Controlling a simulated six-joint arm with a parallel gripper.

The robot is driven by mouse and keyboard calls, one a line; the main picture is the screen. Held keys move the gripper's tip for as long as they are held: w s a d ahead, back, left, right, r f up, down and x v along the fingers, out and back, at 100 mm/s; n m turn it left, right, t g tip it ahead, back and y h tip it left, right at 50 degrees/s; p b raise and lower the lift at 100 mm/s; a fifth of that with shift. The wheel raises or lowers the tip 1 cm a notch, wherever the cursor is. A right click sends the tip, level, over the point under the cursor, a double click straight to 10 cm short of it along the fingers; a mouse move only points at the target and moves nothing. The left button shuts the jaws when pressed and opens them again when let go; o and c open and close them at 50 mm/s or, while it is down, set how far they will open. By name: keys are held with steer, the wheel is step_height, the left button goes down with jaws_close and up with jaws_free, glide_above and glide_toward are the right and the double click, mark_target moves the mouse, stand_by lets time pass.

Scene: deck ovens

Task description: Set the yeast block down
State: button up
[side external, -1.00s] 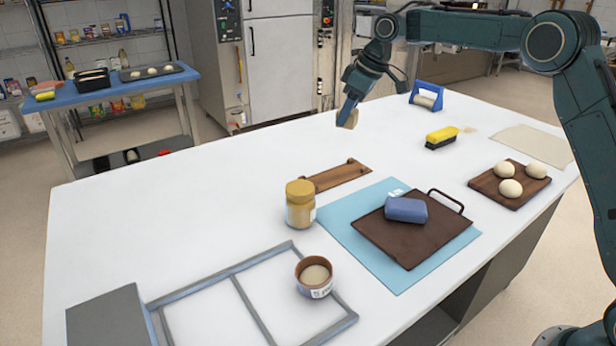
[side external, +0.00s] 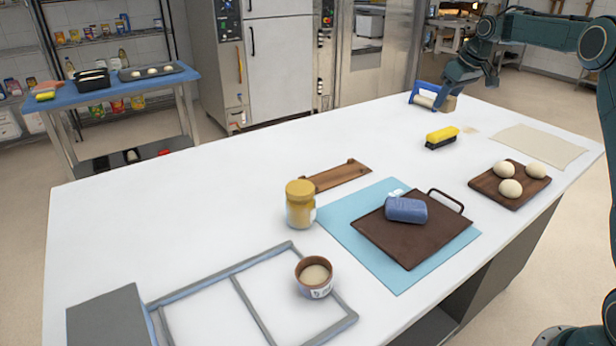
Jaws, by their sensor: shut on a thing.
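The yeast block (side external: 449,103), a small beige block, is at the far right part of the white worktop, just right of the blue holder. My gripper (side external: 453,91) is above it and shut on it. The block is low, at or close to the worktop; I cannot tell whether it touches the surface or the holder. The fingertips are small and partly hidden in this view.
The blue holder (side external: 424,96) with a pale roll stands left of the block. A yellow-and-black brush (side external: 441,138) lies nearer. A pale sheet (side external: 540,146) and a dough board (side external: 483,187) are to the right. The worktop (side external: 375,130) left of the holder is clear.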

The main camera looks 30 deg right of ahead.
step_height(320, 180, down, 16)
steer(key=shift+r, duration=0.1)
stand_by(0.6)
steer(key=shift+f, duration=2.1)
steer(key=shift+f, duration=0.15)
steer(key=o, duration=1)
steer(key=shift+v, duration=0.9)
steer(key=v, duration=1)
steer(key=shift+s+r, duration=0.15)
steer(key=shift+r, duration=0.1)
